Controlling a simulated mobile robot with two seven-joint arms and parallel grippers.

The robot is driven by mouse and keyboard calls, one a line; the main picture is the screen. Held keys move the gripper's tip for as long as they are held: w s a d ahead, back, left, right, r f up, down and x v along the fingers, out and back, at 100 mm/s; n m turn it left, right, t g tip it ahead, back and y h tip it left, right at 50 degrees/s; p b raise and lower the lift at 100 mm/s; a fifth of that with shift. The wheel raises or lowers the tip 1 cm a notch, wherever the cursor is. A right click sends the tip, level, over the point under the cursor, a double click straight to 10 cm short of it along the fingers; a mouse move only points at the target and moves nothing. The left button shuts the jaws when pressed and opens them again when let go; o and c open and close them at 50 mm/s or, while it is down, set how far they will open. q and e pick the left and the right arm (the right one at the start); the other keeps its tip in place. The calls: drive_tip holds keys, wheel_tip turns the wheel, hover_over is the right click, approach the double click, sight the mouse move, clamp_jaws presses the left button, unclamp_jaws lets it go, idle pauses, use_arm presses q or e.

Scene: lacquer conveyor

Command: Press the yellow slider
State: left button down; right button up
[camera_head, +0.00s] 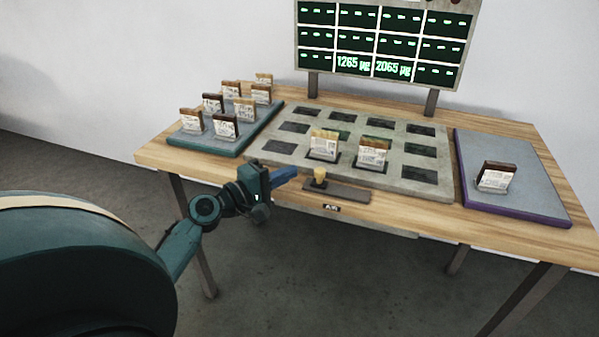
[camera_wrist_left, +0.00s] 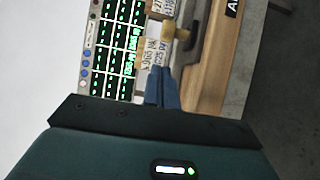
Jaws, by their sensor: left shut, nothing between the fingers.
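The yellow slider (camera_head: 319,176) is a small yellow knob at the left part of a dark track (camera_head: 347,193) on the table's front edge. It also shows in the left wrist view as a yellowish knob (camera_wrist_left: 179,31), just beyond my fingertips. My left gripper (camera_head: 293,172) has blue fingers that are shut and empty. They point right toward the slider, with a small gap between them and the knob in the head view. In the wrist view the closed fingers (camera_wrist_left: 162,72) reach up toward the knob. My right gripper is not in view.
A grey panel (camera_head: 287,148) with dark square cells holds two labelled blocks (camera_head: 323,146) (camera_head: 373,154) behind the slider. A teal tray (camera_head: 203,143) with several blocks is at left. A purple-edged tray (camera_head: 527,190) with one block is at right. A display board (camera_head: 386,42) stands behind.

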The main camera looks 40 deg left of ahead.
sight(320, 177)
use_arm(q)
drive_tip(key=shift+w+d+r, duration=0.1)
drive_tip(key=shift+w+d, duration=0.15)
drive_tip(key=shift+d, duration=0.3)
drive_tip(key=shift+w+d, duration=0.25)
drive_tip(key=shift+d, duration=0.3)
drive_tip(key=shift+w+d+p, duration=0.2)
drive_tip(key=shift+d+p, duration=0.1)
drive_tip(key=shift+d, duration=0.05)
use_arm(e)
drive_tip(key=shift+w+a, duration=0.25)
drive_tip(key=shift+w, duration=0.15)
use_arm(q)
drive_tip(key=d+p, duration=0.1)
drive_tip(key=d, duration=0.1)
drive_tip(key=w+d+p, duration=0.1)
drive_tip(key=d, duration=0.2)
drive_tip(key=w+d+p, duration=0.1)
drive_tip(key=d, duration=0.1)
drive_tip(key=shift+d, duration=0.3)
drive_tip(key=shift+w+d, duration=0.15)
drive_tip(key=shift+d, duration=0.1)
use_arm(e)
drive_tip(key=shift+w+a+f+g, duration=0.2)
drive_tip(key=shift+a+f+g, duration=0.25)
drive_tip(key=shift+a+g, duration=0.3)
use_arm(q)
drive_tip(key=shift+d, duration=0.1)
